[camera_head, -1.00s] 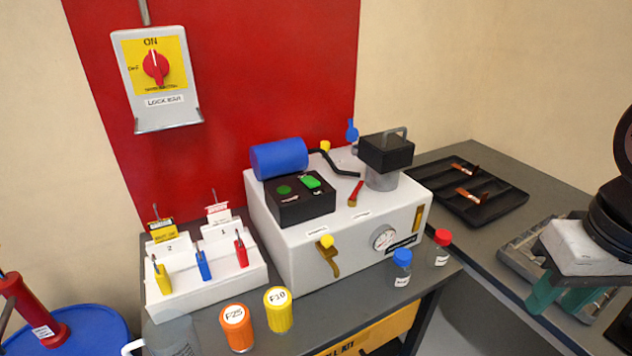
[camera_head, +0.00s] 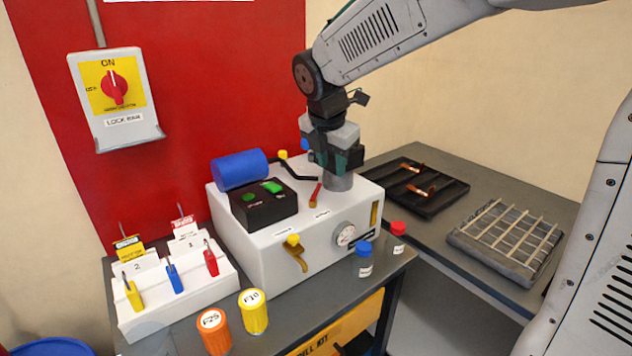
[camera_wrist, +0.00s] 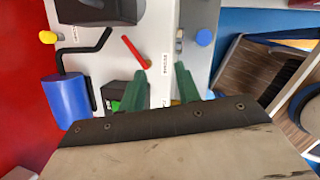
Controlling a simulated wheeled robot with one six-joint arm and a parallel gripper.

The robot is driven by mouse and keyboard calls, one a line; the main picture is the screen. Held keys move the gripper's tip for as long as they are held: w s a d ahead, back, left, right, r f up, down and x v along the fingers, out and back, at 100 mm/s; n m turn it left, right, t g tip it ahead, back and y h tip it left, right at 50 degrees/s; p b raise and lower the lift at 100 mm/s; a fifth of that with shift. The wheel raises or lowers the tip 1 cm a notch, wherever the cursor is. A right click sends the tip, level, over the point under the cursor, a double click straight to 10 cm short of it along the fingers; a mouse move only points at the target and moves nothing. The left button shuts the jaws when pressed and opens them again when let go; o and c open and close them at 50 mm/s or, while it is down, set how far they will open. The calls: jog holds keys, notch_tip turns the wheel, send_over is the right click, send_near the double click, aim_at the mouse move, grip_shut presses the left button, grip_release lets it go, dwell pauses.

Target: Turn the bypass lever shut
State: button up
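A white machine box (camera_head: 300,250) stands on the bench. A short red lever (camera_head: 315,194) lies on its top beside a small label; it also shows in the wrist view (camera_wrist: 136,51). A brass lever with a yellow knob (camera_head: 297,250) hangs on the front face. I cannot read which label names the bypass.
A blue motor (camera_head: 239,170), a black button box (camera_head: 264,206) and a black pipe (camera_head: 295,168) crowd the box top. A gauge (camera_head: 345,234) is on the front. Bottles and jars stand before the box. A black tray (camera_head: 425,205) and a grid tray (camera_head: 490,255) are right.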

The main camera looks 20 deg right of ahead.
aim_at(318, 187)
jog(key=w+n, duration=0.1)
jog(key=w, duration=0.1)
jog(key=w+a+f+n, duration=0.1)
jog(key=w+n, duration=0.1)
jog(key=w+f+n, duration=0.1)
jog(key=w, duration=0.1)
jog(key=shift+a+n, duration=0.4)
jog(key=shift+w+f, duration=0.15)
jog(key=shift+f, duration=0.2)
jog(key=shift+t, duration=0.3)
jog(key=x, duration=0.7)
jog(key=shift+d, duration=0.1)
